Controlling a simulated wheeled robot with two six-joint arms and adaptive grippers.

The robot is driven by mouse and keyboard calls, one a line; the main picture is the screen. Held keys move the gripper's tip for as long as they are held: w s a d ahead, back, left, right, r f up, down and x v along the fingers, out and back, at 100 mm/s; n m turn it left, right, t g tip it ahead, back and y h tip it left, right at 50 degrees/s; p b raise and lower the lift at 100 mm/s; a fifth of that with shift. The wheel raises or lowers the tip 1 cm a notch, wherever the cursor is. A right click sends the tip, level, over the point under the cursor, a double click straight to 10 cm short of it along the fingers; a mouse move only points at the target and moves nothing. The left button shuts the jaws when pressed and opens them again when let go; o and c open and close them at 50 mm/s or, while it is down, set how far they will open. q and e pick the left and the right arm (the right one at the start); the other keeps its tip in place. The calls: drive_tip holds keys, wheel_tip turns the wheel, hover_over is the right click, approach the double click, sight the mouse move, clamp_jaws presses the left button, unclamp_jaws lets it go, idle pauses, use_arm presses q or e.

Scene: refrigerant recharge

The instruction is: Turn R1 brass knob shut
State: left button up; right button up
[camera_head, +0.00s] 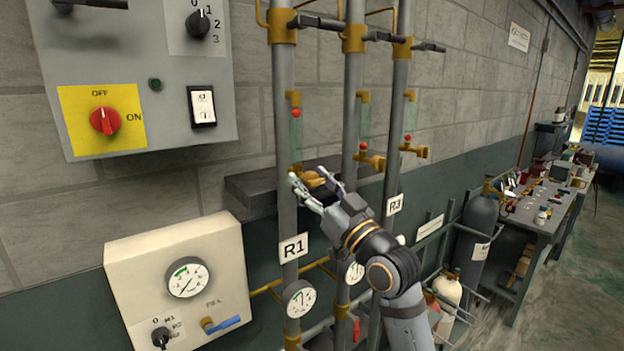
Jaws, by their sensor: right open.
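The R1 pipe (287,130) stands at the middle of the view, with its white R1 label (293,248) low on it. The R1 brass knob (313,179) shows just right of this pipe, between the fingers of my right gripper (312,186). My right gripper is open, with one finger on each side of the knob; I cannot tell whether they touch it. Its arm comes up from the lower right and hides part of the R2 and R3 pipes. My left gripper is not in view.
A grey control box (140,75) and a cream gauge box (180,285) are on the left wall. Gas cylinders (478,235) and a cluttered bench (540,210) stand at right.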

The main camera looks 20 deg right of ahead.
drive_tip(key=c, duration=1.1)
drive_tip(key=shift+f+n+y+b, duration=0.2)
drive_tip(key=shift+n+y+b, duration=0.2)
drive_tip(key=shift+n+b, duration=0.45)
drive_tip(key=shift+c, duration=0.2)
drive_tip(key=n+g+y+b, duration=0.1)
drive_tip(key=n+b, duration=0.1)
drive_tip(key=n, duration=0.1)
drive_tip(key=n+g+y+b, duration=0.1)
drive_tip(key=n+b, duration=0.1)
drive_tip(key=n, duration=0.1)
drive_tip(key=shift+y+b, duration=0.3)
drive_tip(key=shift+b, duration=0.1)
drive_tip(key=n+g+y+b, duration=0.1)
drive_tip(key=n, duration=0.2)
drive_tip(key=shift+d+r+n, duration=0.1)
drive_tip(key=shift+n, duration=0.15)
drive_tip(key=shift+r+n+g+y+b, duration=0.1)
drive_tip(key=shift+n+g+y+b, duration=0.35)
drive_tip(key=shift+n, duration=0.75)
drive_tip(key=n+g, duration=0.1)
drive_tip(key=n, duration=0.2)
drive_tip(key=shift+r+g, duration=0.1)
drive_tip(key=shift+g, duration=0.25)
drive_tip(key=n+g, duration=0.1)
drive_tip(key=n, duration=0.1)
drive_tip(key=shift+n, duration=0.4)
drive_tip(key=shift+n+g+h+p, duration=0.5)
drive_tip(key=shift+n+p, duration=0.1)
drive_tip(key=shift+n, duration=0.9)
